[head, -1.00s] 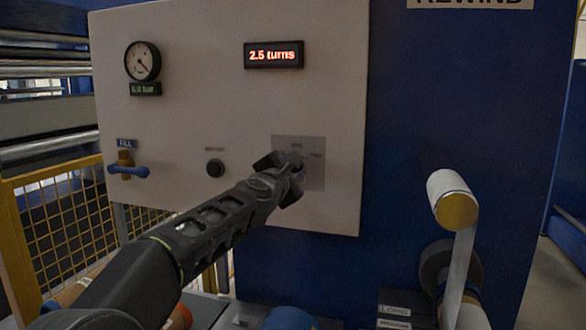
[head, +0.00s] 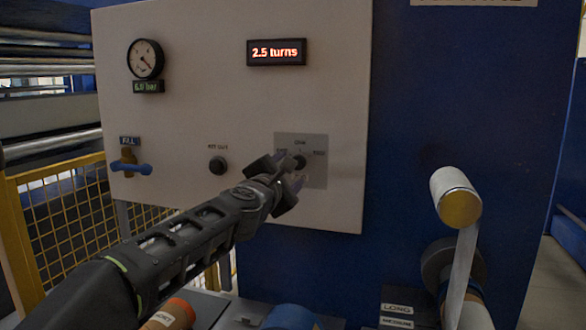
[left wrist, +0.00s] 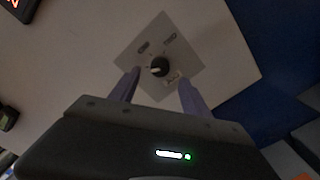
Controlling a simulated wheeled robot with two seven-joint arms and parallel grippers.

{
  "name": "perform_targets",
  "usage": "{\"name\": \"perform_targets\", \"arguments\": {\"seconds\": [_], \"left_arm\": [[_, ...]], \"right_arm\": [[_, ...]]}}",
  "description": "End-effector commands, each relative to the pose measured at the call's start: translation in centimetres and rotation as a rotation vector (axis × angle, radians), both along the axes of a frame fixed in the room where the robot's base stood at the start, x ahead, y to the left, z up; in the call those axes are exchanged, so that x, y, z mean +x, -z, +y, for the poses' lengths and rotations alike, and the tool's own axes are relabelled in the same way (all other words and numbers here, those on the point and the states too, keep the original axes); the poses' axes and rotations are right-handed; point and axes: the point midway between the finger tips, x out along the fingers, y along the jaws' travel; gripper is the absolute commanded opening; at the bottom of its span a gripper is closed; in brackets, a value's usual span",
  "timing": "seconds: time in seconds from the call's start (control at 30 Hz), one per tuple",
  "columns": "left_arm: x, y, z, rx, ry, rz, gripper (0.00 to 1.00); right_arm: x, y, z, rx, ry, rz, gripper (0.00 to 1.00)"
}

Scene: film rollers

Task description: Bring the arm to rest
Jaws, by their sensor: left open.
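My left arm reaches up from the lower left in the head view to the pale control panel (head: 220,110). My left gripper (head: 290,172) is open in front of a dark selector knob (head: 299,161) on a grey square plate (head: 315,172). In the left wrist view, the knob (left wrist: 159,67) shows beyond and between the two spread fingertips (left wrist: 157,78). Nothing is held, and the fingers look apart from the knob. My right gripper is not in view.
The panel also carries a gauge (head: 145,59), a display (head: 276,52) reading 2.5 turns, a black button (head: 217,165) and a blue-handled valve (head: 131,168). A white film roll (head: 455,192) juts out at right. A yellow fence (head: 60,215) stands at left.

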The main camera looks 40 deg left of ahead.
Motion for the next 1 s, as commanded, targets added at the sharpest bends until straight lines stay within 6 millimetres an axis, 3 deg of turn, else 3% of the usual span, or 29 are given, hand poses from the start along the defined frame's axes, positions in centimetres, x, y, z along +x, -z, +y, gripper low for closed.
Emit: {"name": "perform_targets", "arguments": {"seconds": [0.2, 0.77, 1.0], "left_arm": [[-1.7, 0.0, -0.6, 0.0, -0.001, 0.001, 0.55], [-1.7, -0.1, -0.6, 0.0, 0.0, 0.0, 0.55], [-1.7, -3.3, -0.6, 0.0, 0.0, 0.0, 0.55]], "right_arm": [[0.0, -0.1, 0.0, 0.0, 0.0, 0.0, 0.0], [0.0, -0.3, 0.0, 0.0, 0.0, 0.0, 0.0], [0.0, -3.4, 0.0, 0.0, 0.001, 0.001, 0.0]]}}
